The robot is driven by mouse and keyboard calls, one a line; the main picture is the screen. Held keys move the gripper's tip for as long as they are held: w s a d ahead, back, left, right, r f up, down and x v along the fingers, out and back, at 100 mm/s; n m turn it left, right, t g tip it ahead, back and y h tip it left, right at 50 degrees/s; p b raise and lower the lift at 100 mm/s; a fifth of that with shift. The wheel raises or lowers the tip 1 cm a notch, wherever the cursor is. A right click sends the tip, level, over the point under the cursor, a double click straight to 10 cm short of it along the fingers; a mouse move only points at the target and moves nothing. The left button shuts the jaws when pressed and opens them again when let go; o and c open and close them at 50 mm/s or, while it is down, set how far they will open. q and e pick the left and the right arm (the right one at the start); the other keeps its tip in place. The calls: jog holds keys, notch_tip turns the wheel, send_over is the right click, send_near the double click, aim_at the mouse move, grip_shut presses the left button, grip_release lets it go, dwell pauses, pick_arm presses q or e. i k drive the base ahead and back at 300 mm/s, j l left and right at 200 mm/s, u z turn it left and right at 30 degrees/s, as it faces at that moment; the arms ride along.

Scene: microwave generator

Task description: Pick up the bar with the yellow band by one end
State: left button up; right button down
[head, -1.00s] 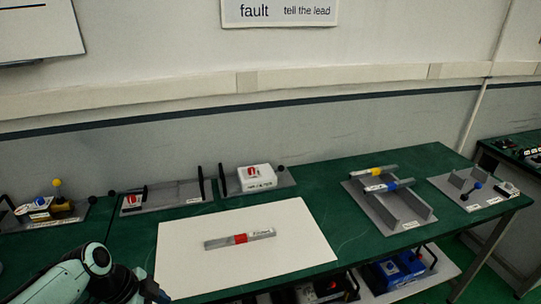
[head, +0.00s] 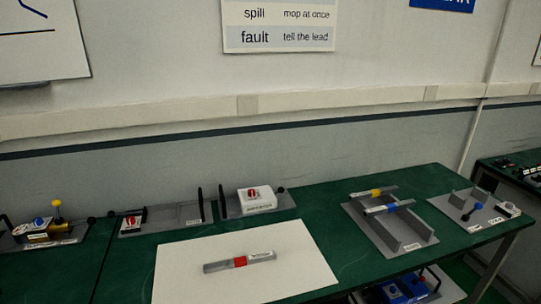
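The bar with the yellow band (head: 376,193) is a grey bar lying across the far part of a grey rack (head: 384,237) at the right of the green table. A bar with a red band (head: 239,262) lies on a white sheet (head: 182,284) at the middle front. Neither of my grippers is in the head view.
Grey trays with switch boxes stand along the back left, including a white box (head: 257,201). A grey fixture (head: 492,222) with a blue knob stands right of the rack. Blue boxes (head: 403,290) sit below the table. Bare green table lies between sheet and rack.

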aim_at(376, 193)
jog(key=i+j+z, duration=0.1)
jog(key=z, duration=0.4)
jog(key=i+j+z, duration=0.15)
jog(key=z, duration=0.3)
jog(key=i+l, duration=0.15)
jog(key=l, duration=0.25)
jog(key=i+l+u, duration=0.1)
jog(key=l, duration=0.25)
jog(key=i+l, duration=0.2)
jog(key=l, duration=0.2)
jog(key=i+l+u, duration=0.1)
jog(key=l, duration=0.3)
jog(key=i+l, duration=0.15)
jog(key=l, duration=0.25)
jog(key=i+l+u, duration=0.1)
jog(key=l, duration=0.3)
jog(key=i+l, duration=0.15)
jog(key=l, duration=0.25)
jog(key=u, duration=0.05)
